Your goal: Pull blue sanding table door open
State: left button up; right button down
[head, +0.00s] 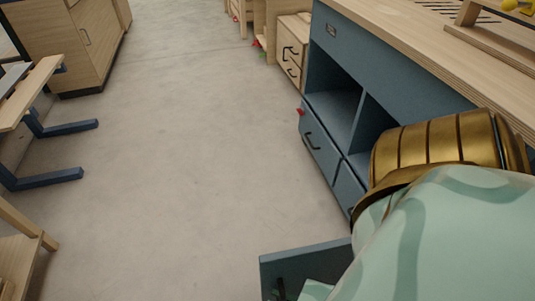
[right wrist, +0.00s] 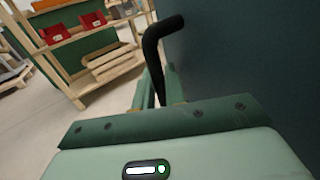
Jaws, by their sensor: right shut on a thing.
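The blue sanding table (head: 349,42) stands along the right side of the head view, with a pale wooden top and open shelves. Its blue door (head: 305,258) stands out from the cabinet at the bottom of the head view. The door's dark surface fills the right of the right wrist view (right wrist: 245,60). A black bar handle (right wrist: 153,55) is on the door. My right gripper (right wrist: 160,98) is shut on the handle, close to the door face. My right arm hides the cabinet front behind the door. My left gripper is out of view.
Blue drawers with black handles (head: 312,140) sit below the shelves. A wooden cabinet (head: 85,45) and blue-legged furniture (head: 55,178) stand on the left. The grey floor (head: 185,150) between is clear. A wooden rack with red bins (right wrist: 93,21) shows in the right wrist view.

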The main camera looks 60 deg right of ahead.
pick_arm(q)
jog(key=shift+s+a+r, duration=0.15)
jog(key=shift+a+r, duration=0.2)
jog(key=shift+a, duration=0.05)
pick_arm(e)
jog(key=shift+s+a+n+y, duration=0.3)
jog(key=shift+s+a+y, duration=0.2)
jog(key=shift+s+a, duration=0.5)
jog(key=shift+d, duration=0.1)
jog(key=c, duration=1.8)
grip_release()
jog(key=shift+s, duration=0.15)
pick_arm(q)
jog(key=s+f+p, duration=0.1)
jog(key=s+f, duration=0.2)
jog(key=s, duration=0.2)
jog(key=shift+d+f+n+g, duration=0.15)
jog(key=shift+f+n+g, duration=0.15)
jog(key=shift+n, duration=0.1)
pick_arm(e)
jog(key=s+d, duration=0.1)
jog(key=s, duration=0.6)
jog(key=shift+d, duration=0.15)
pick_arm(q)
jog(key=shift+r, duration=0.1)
pick_arm(e)
jog(key=shift+s, duration=0.1)
